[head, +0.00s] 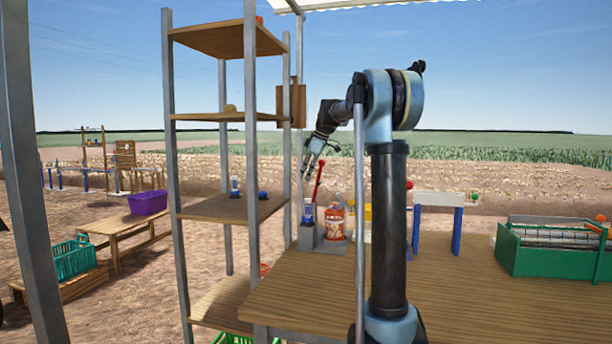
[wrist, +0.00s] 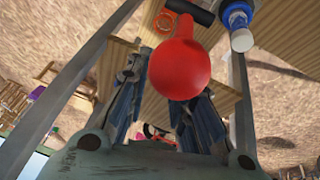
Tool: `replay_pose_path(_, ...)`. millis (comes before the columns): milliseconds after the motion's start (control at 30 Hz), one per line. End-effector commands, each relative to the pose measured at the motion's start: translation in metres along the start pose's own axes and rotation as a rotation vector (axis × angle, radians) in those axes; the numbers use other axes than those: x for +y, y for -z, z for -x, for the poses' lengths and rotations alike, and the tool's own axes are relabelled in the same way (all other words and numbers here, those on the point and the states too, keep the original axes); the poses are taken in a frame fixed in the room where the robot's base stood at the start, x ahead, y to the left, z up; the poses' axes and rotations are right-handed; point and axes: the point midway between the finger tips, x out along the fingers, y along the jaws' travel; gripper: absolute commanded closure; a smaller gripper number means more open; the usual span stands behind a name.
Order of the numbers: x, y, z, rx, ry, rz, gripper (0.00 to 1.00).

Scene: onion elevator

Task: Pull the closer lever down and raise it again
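A red lever (head: 319,181) stands tilted at the table's back left corner in the head view. Its round red knob (wrist: 180,70) fills the middle of the wrist view and hides part of one finger. My gripper (head: 309,168) is just left of the lever's upper end, pointing down. In the wrist view my gripper (wrist: 163,92) has its two fingers apart, with the knob overlapping the space between them. I cannot tell whether the knob touches a finger. A smaller red part (wrist: 155,131), not clear to me, shows low between the fingers.
A blue-and-white bottle (head: 308,213) and an orange-and-white container (head: 335,222) stand close by the lever on the wooden table (head: 450,290). A metal shelf rack (head: 170,150) stands left of it. A green machine (head: 545,260) sits at right; the table's middle is clear.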

Motion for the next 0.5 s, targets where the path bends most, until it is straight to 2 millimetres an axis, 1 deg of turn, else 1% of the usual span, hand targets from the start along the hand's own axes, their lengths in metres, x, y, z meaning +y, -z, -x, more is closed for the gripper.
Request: replay_pose_path(500,0.005,0.013,0.031,0.000,0.000,0.001,0.78)
